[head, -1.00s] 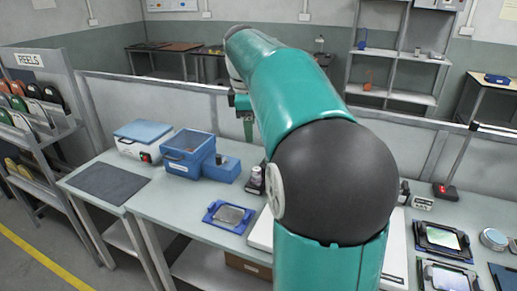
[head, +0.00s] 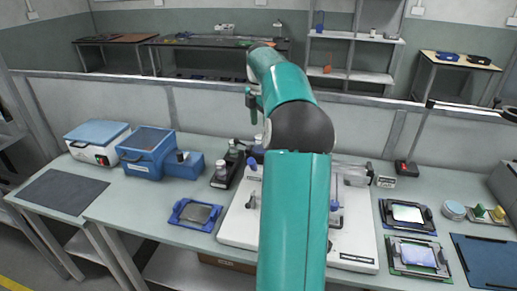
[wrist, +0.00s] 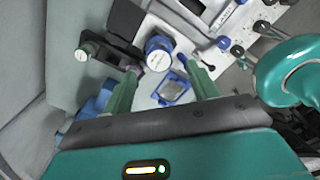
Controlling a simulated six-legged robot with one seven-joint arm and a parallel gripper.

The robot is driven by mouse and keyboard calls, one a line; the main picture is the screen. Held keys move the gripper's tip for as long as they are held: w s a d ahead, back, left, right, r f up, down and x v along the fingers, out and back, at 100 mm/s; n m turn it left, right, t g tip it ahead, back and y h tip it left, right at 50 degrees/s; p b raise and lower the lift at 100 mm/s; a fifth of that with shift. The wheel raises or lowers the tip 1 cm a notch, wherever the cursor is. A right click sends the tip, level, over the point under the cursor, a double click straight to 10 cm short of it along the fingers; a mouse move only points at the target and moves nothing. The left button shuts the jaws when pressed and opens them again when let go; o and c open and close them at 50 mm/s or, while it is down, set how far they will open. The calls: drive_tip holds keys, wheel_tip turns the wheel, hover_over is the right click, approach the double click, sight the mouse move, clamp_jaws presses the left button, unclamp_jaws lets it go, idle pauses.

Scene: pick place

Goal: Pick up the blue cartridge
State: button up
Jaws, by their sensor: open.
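In the head view my gripper (head: 252,108) hangs over the back of the bench, above the holder.
A blue bin (head: 146,158) is to the left, and a blue-framed device (head: 195,214) lies in front. A white board with fixtures (head: 350,245) lies to the right. A low partition runs behind the bench.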

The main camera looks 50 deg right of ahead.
wheel_tip(320, 180, down, 7)
drive_tip(key=shift+w, duration=0.1)
drive_tip(key=shift+r, duration=0.1)
drive_tip(key=c, duration=1.2)
